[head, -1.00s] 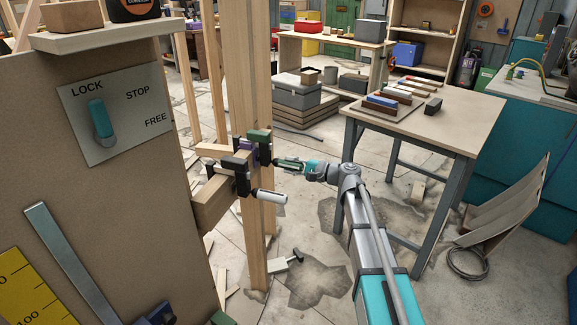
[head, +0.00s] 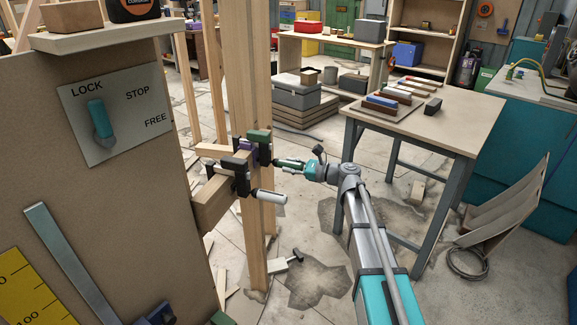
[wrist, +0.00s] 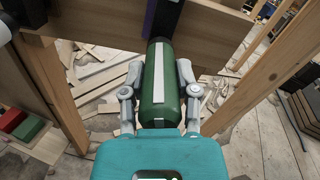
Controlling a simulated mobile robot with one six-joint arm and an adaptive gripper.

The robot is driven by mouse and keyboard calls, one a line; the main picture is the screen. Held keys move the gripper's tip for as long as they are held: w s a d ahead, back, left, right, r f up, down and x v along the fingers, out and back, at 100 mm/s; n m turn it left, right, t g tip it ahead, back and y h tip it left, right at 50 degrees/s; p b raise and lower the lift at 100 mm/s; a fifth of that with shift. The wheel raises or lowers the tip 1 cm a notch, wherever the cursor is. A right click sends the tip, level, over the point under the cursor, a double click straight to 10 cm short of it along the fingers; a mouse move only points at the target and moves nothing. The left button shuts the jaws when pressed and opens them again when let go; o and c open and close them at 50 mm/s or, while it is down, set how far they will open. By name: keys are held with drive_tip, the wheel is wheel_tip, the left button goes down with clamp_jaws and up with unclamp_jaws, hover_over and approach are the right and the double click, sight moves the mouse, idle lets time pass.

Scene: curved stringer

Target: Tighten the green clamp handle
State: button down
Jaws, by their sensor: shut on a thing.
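The green clamp handle (wrist: 157,92) is a dark green cylinder with a white stripe, in the middle of the wrist view. My gripper (wrist: 160,72) is shut on it, one finger on each side. In the head view the green handle (head: 289,163) points from the wooden posts toward my gripper (head: 303,165). The green-topped clamp (head: 259,136) sits on the post beside a purple part (head: 243,145). The clamp's screw and far jaw are mostly hidden.
A second clamp with a white handle (head: 270,196) sits just below, close to my gripper. The wooden post (head: 258,230) stands behind it. A workbench (head: 440,120) with several blocks stands at right. A loose clamp (head: 285,262) lies on the floor.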

drive_tip(key=shift+m, duration=1.7)
drive_tip(key=shift+c, duration=1.8)
unclamp_jaws()
drive_tip(key=shift+d, duration=0.1)
drive_tip(key=v, duration=1.1)
drive_tip(key=shift+d, duration=0.4)
drive_tip(key=shift+s, duration=0.2)
drive_tip(key=shift+v, duration=1.4)
